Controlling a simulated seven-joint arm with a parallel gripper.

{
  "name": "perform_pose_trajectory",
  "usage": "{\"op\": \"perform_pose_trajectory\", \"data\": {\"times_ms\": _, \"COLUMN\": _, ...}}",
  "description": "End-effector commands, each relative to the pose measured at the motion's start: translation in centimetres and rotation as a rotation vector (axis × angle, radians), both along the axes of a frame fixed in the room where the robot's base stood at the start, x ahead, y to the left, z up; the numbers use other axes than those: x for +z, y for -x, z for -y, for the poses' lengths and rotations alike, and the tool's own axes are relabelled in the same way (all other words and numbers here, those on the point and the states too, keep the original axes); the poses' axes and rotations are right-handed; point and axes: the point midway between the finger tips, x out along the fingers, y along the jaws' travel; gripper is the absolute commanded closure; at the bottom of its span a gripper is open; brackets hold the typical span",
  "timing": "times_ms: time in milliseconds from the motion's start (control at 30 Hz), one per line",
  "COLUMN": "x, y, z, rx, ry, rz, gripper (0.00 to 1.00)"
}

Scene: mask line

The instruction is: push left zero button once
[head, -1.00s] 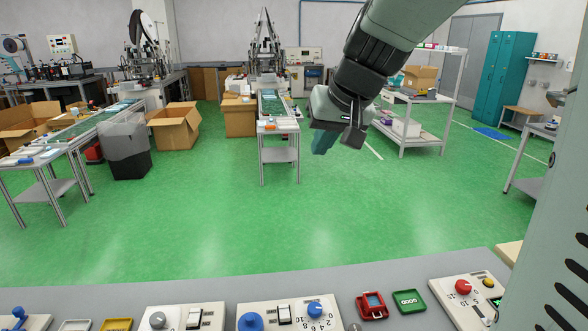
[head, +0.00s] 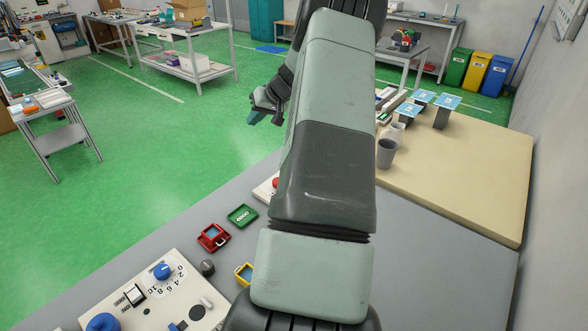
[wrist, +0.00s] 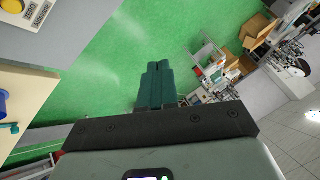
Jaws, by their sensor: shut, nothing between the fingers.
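My gripper (head: 258,113) is at the end of my raised arm, out above the green floor beyond the grey bench. In the wrist view its two teal fingers (wrist: 154,85) are pressed together with nothing between them. I cannot make out a left zero button for certain in either view. My arm hides part of the bench in the head view.
The grey bench (head: 440,270) holds a white panel (head: 150,300) with a blue dial (head: 162,271) and a blue knob (head: 103,322). Red (head: 213,237) and green (head: 242,215) trays lie near its edge. A beige board (head: 460,170) bears grey cups (head: 386,153). Open floor lies beyond.

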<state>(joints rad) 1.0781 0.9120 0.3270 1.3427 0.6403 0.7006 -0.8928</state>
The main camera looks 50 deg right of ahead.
Motion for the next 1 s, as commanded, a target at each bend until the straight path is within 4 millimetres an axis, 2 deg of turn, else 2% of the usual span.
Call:
{"op": "perform_pose_trajectory", "data": {"times_ms": 33, "x": -1.7, "y": 1.1, "z": 2.1, "rx": -0.036, "ry": -0.016, "rz": 0.009, "gripper": 1.0}}
{"op": "perform_pose_trajectory", "data": {"times_ms": 200, "x": -5.8, "y": 4.3, "z": 7.2, "rx": -0.119, "ry": -0.041, "rz": 0.039, "gripper": 1.0}}
{"op": "perform_pose_trajectory", "data": {"times_ms": 400, "x": -8.7, "y": 6.9, "z": 10.3, "rx": -0.179, "ry": -0.056, "rz": 0.062, "gripper": 1.0}}
{"op": "perform_pose_trajectory", "data": {"times_ms": 567, "x": -9.3, "y": 7.6, "z": 11.1, "rx": -0.194, "ry": -0.057, "rz": 0.069, "gripper": 1.0}}
{"op": "perform_pose_trajectory", "data": {"times_ms": 1000, "x": -9.9, "y": 7.6, "z": 11.1, "rx": -0.193, "ry": -0.059, "rz": 0.068, "gripper": 1.0}}
